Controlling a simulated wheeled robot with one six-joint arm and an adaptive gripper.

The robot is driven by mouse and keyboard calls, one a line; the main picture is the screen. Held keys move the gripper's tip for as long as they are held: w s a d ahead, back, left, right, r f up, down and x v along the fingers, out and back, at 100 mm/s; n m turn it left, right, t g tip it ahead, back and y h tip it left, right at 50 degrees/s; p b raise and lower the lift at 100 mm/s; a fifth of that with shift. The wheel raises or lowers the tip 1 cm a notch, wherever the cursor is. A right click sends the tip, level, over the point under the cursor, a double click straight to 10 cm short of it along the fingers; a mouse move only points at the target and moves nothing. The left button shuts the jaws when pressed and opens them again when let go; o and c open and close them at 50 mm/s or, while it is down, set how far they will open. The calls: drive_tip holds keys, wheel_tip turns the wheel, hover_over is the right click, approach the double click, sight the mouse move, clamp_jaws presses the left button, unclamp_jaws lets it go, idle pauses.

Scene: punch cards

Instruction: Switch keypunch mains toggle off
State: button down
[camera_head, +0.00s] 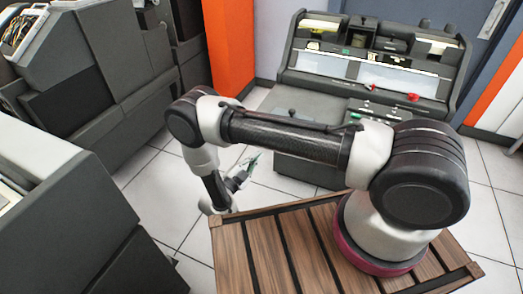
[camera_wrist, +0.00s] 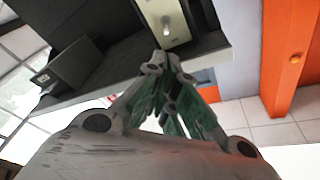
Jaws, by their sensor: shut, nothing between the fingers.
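The keypunch (camera_head: 300,105) is the dark grey machine at the back right in the head view, partly hidden by my arm. In the wrist view, a small silver toggle (camera_wrist: 167,26) stands on a light metal plate (camera_wrist: 178,12) set in a dark grey surface. I cannot make out this toggle in the head view. My gripper (camera_wrist: 166,60) is shut and empty, its fingertips together just below the plate in the wrist picture. The toggle shows apart from the fingertips; I cannot tell the depth gap. In the head view, my gripper (camera_head: 250,161) hangs in front of the keypunch's left side.
More dark grey machines (camera_head: 100,90) stand at the left, and another grey cabinet (camera_head: 75,215) is at the near left. An orange panel (camera_head: 229,45) stands behind. White tiled floor (camera_head: 165,170) is open between the machines. A slatted wooden deck (camera_head: 265,250) lies under my arm.

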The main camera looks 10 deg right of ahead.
drive_tip(key=x, duration=0.9)
drive_tip(key=shift+d, duration=0.1)
